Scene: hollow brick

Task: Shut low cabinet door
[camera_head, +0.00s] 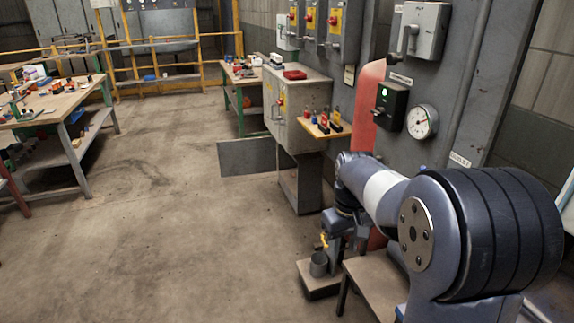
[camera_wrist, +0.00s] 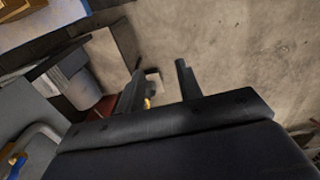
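The low cabinet (camera_head: 300,184) stands under the grey box with the wooden shelf, in the middle of the head view. Its grey door (camera_head: 247,156) is swung wide open and sticks out to the left, above the floor. The cabinet's front opening shows dark. My gripper's two dark fingers are apart with nothing held between them in the wrist view (camera_wrist: 159,68). In the head view my arm bends down to the right of the cabinet, apart from the door, and its fingers cannot be made out clearly. I cannot identify the door in the wrist view.
A grey bucket (camera_head: 319,264) stands on a low block below my wrist. A small table (camera_head: 376,284) is close beside my arm. Wall panels with a gauge (camera_head: 421,122) rise at the right. A workbench (camera_head: 60,105) stands at the left. The floor left of the door is clear.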

